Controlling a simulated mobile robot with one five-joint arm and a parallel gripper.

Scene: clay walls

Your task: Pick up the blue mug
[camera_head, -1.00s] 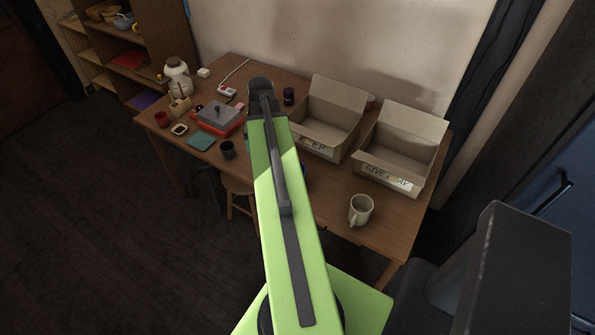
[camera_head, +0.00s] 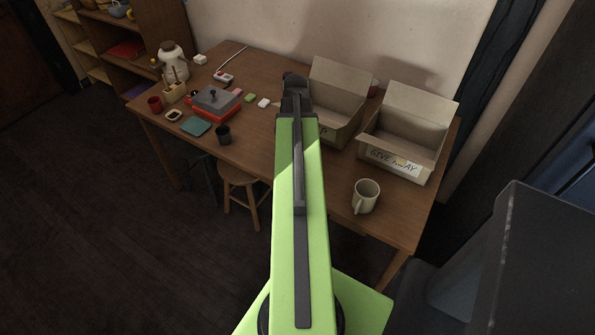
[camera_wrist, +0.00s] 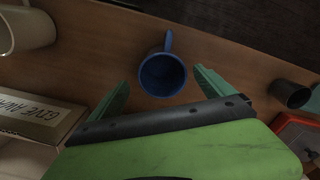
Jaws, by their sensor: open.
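The blue mug (camera_wrist: 162,74) stands on the wooden table in the wrist view, its round opening facing the camera and its handle pointing to the top of the picture. My gripper (camera_wrist: 160,78) is open, with one green finger to the left of the mug and the other to the right. The mug appears between or just beyond the fingertips; I cannot tell the exact depth. In the head view my green arm hides the mug and the fingers.
A cream mug (camera_head: 365,196) stands near the table's front right. The GIVE AWAY box (camera_head: 395,160) and another open box (camera_head: 345,130) stand behind. A dark cup (camera_head: 223,135), teal square (camera_head: 195,126) and red-based appliance (camera_head: 213,104) are to the left. A stool (camera_head: 240,190) is below the table.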

